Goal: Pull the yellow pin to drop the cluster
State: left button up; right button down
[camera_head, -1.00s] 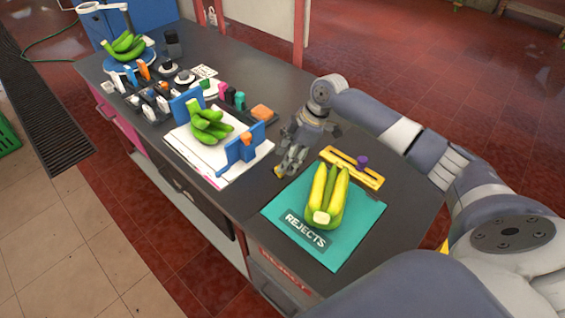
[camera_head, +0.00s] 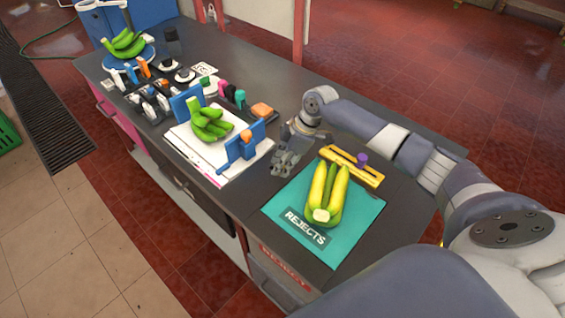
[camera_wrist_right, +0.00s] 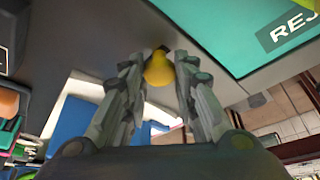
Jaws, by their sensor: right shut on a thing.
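My right gripper (camera_head: 283,168) is at the bench between the white board and the teal mat. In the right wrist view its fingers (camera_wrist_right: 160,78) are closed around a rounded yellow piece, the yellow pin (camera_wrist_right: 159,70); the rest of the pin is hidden. A green banana cluster (camera_head: 209,124) sits over the white board between two blue supports. Another cluster, yellow and green (camera_head: 327,195), lies on the teal mat. Which cluster the pin belongs to cannot be told. My left gripper is not in view.
The teal REJECTS mat (camera_head: 349,232) lies right of the gripper, with a yellow slotted bar (camera_head: 368,177) behind it. The blue support (camera_head: 241,150) stands close on the left. Small tools and a scale with green bananas (camera_head: 125,43) fill the far end.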

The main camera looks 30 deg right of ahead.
jog(key=w, duration=0.1)
jog(key=w+a+b, duration=0.1)
jog(key=w, duration=0.1)
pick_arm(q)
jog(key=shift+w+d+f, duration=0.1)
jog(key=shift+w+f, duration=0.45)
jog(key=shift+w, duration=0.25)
pick_arm(e)
jog(key=shift+r, duration=0.15)
jog(key=c, duration=1.7)
grip_release()
jog(key=o, duration=0.4)
jog(key=shift+w, duration=0.1)
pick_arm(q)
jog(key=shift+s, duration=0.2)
pick_arm(e)
jog(key=shift+a, duration=0.1)
jog(key=v, duration=1.1)
jog(key=shift+r, duration=0.35)
